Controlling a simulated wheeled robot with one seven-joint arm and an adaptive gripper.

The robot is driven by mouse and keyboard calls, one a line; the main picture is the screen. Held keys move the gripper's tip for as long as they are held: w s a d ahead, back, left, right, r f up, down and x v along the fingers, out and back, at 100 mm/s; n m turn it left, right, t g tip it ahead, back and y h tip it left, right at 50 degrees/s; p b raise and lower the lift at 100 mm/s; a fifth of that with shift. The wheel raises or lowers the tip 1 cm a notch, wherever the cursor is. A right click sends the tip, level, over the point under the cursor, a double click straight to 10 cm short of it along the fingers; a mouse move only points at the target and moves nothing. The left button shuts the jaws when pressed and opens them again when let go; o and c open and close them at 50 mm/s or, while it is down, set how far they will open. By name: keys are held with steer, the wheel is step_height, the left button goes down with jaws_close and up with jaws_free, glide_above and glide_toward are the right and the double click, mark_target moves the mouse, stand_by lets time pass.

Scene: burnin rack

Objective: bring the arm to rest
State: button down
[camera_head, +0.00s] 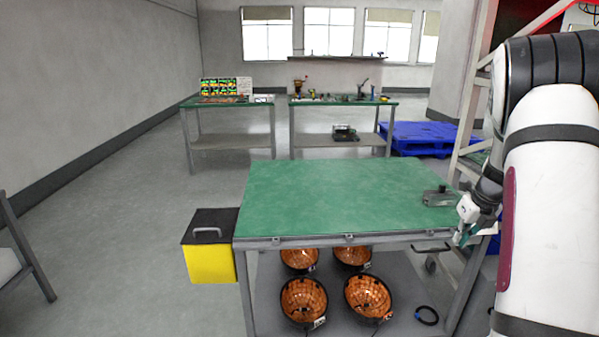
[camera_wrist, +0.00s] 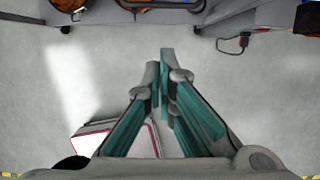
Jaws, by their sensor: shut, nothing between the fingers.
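My gripper (camera_head: 465,238) hangs at the front right corner of the green-topped table (camera_head: 340,190) in the head view, with my white arm coming in from the right edge. In the wrist view my gripper (camera_wrist: 160,58) has its teal fingers drawn together at the tips with nothing between them. It points down over bare grey floor (camera_wrist: 240,90). In the head view I cannot tell whether it touches the table edge.
A grey metal fixture (camera_head: 440,197) sits on the table's right side. Copper-coloured bowls (camera_head: 303,300) stand on the lower shelf. A yellow bin with a black lid (camera_head: 208,262) is at the table's left. Two benches and a blue pallet (camera_head: 425,138) are behind.

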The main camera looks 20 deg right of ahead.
steer(key=s+a+r+n+y+p, duration=0.1)
steer(key=s+a+r+n+p, duration=0.2)
steer(key=a+r+n, duration=0.85)
steer(key=s+a+r+n+p, duration=0.25)
steer(key=a+r+n, duration=0.5)
steer(key=a, duration=0.65)
steer(key=s+a+r+n+p, duration=0.2)
steer(key=s+a+r+n, duration=0.2)
steer(key=s+a+n, duration=0.3)
steer(key=s+a+r+n+p, duration=0.3)
steer(key=s+a+r+n, duration=0.2)
steer(key=s+a+n, duration=0.3)
steer(key=s+n, duration=0.4)
steer(key=s, duration=0.5)
steer(key=shift+n+t, duration=0.3)
steer(key=shift+t, duration=0.1)
steer(key=shift+a, duration=0.1)
